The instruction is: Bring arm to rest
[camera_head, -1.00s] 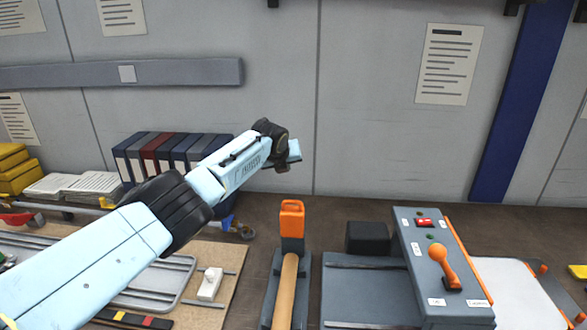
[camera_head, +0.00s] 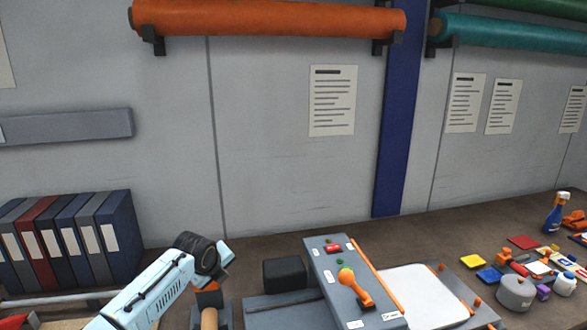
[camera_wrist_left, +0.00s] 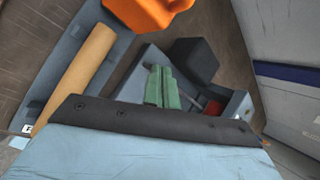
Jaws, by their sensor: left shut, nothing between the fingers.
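My left arm (camera_head: 150,297) is light blue with a black joint and comes in from the lower left in the head view. Its wrist end is above the bench, beside the grey control box (camera_head: 345,285) with the orange lever. In the left wrist view the green fingers of my left gripper (camera_wrist_left: 160,88) are together with nothing between them. Below them are a black block (camera_wrist_left: 193,60) and a tan roller (camera_wrist_left: 78,75). An orange handle (camera_wrist_left: 148,12) is at the top of that view. My right gripper is in neither view.
A row of binders (camera_head: 70,240) stands on the left. An orange roll (camera_head: 270,17) and a teal roll (camera_head: 510,32) hang on the wall. A spray bottle (camera_head: 556,213), a grey jar (camera_head: 515,292) and small coloured pieces crowd the right. A white panel (camera_head: 425,290) lies beside the control box.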

